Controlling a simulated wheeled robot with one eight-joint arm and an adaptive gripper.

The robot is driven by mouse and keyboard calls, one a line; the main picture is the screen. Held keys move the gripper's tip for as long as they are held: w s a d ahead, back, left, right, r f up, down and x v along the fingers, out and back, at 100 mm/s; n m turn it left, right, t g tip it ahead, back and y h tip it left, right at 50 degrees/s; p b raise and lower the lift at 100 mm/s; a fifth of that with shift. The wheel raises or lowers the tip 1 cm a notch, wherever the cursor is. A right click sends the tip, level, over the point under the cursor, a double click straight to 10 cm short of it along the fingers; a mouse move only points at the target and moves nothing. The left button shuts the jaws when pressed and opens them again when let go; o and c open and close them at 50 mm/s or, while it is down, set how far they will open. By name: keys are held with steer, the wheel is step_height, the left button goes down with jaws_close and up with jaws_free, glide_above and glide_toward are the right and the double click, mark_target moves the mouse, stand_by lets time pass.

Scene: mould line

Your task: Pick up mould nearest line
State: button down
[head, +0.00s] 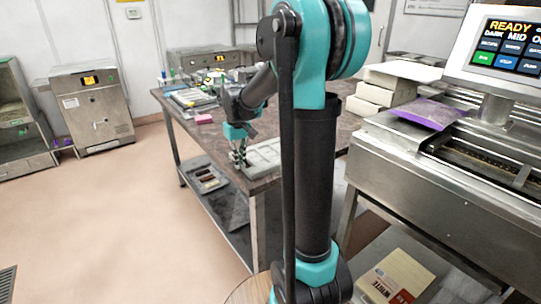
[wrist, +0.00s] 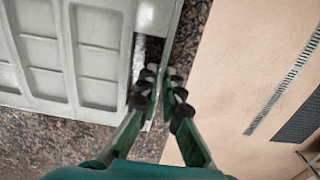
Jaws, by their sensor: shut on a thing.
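A pale grey mould (head: 266,156) with rectangular cavities lies on the dark speckled table near its front edge, partly hidden behind my arm. In the wrist view the mould (wrist: 98,50) fills the upper left, with its rim running down to my fingers. My gripper (wrist: 158,88) is shut on the mould's edge; the same gripper shows in the head view (head: 240,157) at the mould's left end. I cannot tell whether the mould is clear of the tabletop. The steel line (head: 440,185) with its screen stands at the right.
The worktable (head: 240,181) carries clutter at its back and a pink block (head: 204,119). White boxes (head: 378,92) and a purple packet (head: 431,113) are by the line. A steel cabinet (head: 93,108) stands at the left. The floor (head: 110,215) left of the table is open.

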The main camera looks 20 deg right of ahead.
step_height(320, 180, up, 24)
stand_by(1.1)
